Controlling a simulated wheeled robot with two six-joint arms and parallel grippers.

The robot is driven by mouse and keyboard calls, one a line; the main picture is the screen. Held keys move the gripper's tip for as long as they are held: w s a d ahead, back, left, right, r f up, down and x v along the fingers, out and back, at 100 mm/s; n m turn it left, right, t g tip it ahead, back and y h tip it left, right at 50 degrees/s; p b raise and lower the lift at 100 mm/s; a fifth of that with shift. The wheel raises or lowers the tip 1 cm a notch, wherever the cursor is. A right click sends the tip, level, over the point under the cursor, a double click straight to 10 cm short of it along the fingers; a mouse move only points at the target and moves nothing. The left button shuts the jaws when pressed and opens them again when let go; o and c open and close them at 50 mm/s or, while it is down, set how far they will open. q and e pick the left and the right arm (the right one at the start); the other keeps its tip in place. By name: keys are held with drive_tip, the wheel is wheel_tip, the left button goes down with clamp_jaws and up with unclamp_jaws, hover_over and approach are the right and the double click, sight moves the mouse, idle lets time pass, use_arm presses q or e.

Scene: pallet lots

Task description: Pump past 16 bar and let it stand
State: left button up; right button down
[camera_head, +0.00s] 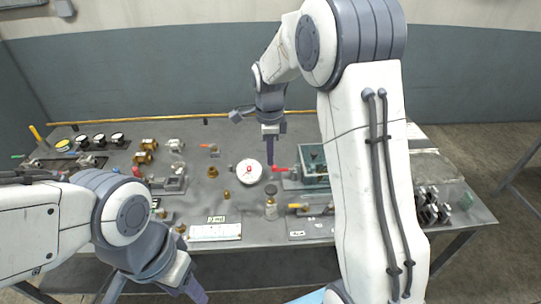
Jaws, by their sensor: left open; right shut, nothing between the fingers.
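A round white pressure gauge (249,172) with red on its dial stands in the middle of the grey bench. Its reading is too small to tell. Right of it is a greenish box-shaped unit (314,172), which looks like the pump, with a red-ended lever (284,169) on its left side. My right gripper (270,160) is shut and empty, pointing down just above the left end of the red lever; whether it touches cannot be told. My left gripper (194,292) is open at the bench's near edge, away from the pump. My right arm hides part of the bench right of the pump.
A small bottle (271,207) stands in front of the gauge. A yellow-handled part (300,207) lies on a plate nearby. Brass fittings (148,145) and several small dials (100,140) stand at the left. Dark cylindrical parts (428,210) stand at the right. A white labelled plate (215,232) lies in front.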

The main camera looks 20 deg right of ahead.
drive_tip(key=s+a+r+n, duration=0.3)
drive_tip(key=s+a+n, duration=1.1)
drive_tip(key=s+n, duration=0.6)
drive_tip(key=s+a+n+y+b, duration=0.1)
drive_tip(key=s+n, duration=0.7)
drive_tip(key=s, duration=0.1)
drive_tip(key=shift+s+a+f+n, duration=0.25)
drive_tip(key=shift+a+f+n, duration=0.1)
drive_tip(key=shift+f, duration=0.1)
